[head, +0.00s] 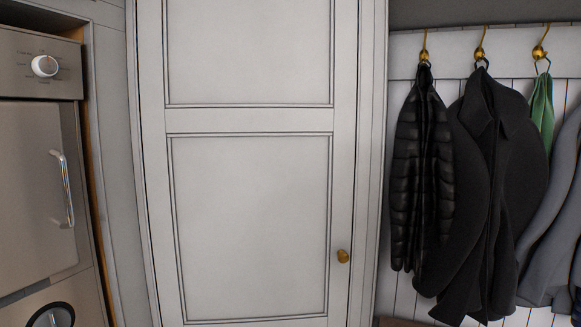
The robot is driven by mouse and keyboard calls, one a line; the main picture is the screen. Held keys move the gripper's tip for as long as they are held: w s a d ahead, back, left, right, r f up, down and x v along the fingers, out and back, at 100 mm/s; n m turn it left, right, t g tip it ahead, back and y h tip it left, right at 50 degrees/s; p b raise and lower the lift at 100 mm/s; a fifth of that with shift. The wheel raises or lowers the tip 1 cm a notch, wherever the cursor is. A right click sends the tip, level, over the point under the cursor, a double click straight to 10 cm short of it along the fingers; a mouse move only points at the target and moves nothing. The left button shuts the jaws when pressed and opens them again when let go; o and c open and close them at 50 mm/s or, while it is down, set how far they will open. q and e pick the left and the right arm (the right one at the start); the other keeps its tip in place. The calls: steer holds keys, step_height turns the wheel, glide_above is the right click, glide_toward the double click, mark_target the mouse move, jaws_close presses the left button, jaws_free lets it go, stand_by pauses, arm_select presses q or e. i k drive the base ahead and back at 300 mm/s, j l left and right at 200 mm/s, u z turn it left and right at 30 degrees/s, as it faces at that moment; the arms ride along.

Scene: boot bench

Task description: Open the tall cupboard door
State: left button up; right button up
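The tall cupboard door (250,220) is a pale grey panelled door in the middle of the head view. It looks shut, flush in its frame. A small round brass knob (343,256) sits near its right edge, low in the view. The top and bottom of the door run out of the picture. Neither of my grippers is in view, and nothing touches the knob.
On the left stands a steel appliance (35,190) with a bar handle (64,188) and a white dial (45,66). On the right, a black puffer jacket (424,165) and a dark coat (492,185) hang from brass hooks. The space before the door looks clear.

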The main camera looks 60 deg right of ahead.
mark_target(248, 107)
steer(key=z, duration=1.35)
